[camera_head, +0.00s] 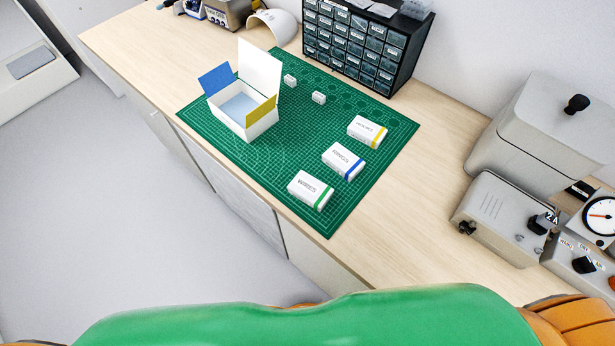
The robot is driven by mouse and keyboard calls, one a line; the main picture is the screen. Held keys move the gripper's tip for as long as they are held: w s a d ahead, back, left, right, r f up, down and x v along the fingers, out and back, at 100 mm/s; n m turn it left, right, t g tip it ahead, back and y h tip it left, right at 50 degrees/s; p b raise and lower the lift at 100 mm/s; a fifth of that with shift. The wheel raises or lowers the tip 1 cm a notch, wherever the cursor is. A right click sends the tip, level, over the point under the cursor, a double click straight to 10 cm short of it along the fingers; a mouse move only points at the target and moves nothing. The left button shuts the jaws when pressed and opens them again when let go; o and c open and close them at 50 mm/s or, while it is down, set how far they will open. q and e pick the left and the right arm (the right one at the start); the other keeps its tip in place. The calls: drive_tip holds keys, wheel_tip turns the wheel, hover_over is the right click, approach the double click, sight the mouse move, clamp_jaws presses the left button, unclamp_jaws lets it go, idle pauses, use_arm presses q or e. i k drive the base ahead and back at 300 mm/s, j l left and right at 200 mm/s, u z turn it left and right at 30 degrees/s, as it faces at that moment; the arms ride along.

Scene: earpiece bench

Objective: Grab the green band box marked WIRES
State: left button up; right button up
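The green band box marked WIRES (309,190) is a small white box with a green stripe near its right end. It lies on the green cutting mat (262,176), nearest to the mat's front corner of the three banded boxes. Nothing touches it. Neither of my grippers shows in the head view; only parts of my own body fill the bottom edge.
A blue band box (343,161) and a yellow band box (366,131) lie behind it. An open white carton (244,122) with blue and yellow flaps stands left, near two small white pieces (319,97). A drawer cabinet (358,46) stands behind; grey instruments (505,217) stand right.

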sight(313, 191)
drive_tip(key=j+z, duration=0.8)
drive_tip(key=k+j+z, duration=0.15)
drive_tip(key=j+z, duration=0.25)
drive_tip(key=k+j+z, duration=0.1)
drive_tip(key=j+z, duration=0.15)
drive_tip(key=z, duration=0.2)
drive_tip(key=k+j+z, duration=0.2)
drive_tip(key=z, duration=0.2)
